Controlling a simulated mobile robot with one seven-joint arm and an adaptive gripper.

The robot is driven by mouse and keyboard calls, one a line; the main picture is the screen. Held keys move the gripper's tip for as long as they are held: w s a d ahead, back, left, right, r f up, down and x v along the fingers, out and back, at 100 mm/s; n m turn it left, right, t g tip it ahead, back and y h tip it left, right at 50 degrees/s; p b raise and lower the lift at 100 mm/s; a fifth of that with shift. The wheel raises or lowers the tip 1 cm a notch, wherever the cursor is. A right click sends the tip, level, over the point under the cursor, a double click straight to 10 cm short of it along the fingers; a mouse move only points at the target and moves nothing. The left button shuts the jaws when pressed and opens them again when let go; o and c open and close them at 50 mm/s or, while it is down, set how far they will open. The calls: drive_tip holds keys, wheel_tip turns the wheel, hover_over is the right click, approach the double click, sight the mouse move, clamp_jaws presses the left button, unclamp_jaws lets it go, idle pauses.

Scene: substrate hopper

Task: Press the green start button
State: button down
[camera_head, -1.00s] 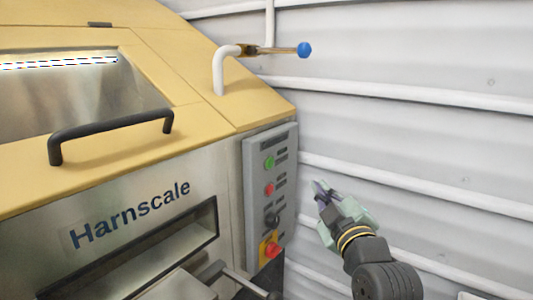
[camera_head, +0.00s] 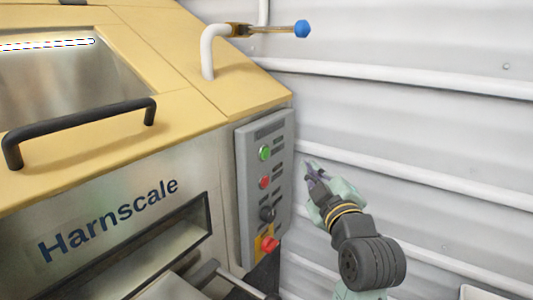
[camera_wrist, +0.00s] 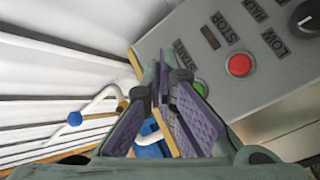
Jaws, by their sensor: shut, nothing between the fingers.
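The green start button (camera_head: 264,153) is at the top of a grey control panel (camera_head: 246,190) on the hopper's right front edge. In the wrist view the green button (camera_wrist: 200,88) shows beside my right finger, partly hidden by it, under the label START. My gripper (camera_head: 312,168) is shut and empty, to the right of the panel and a little lower than the green button. In the wrist view my gripper's fingertips (camera_wrist: 160,70) are close together, left of the green button. I see no contact with the button.
A red button (camera_head: 264,182) labelled STOP, a black knob (camera_head: 267,214) and a larger red button on yellow (camera_head: 269,244) sit below the green one. A pipe with a blue-handled valve (camera_head: 302,29) is above. A ribbed white wall (camera_head: 420,130) stands behind.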

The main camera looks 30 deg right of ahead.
sight(266, 153)
drive_tip(key=w+a, duration=0.2)
drive_tip(key=w, duration=0.5)
drive_tip(key=shift+a+p, duration=0.3)
drive_tip(key=shift+a, duration=0.1)
idle(1.1)
drive_tip(key=shift+w+a, duration=0.2)
drive_tip(key=shift+w, duration=0.15)
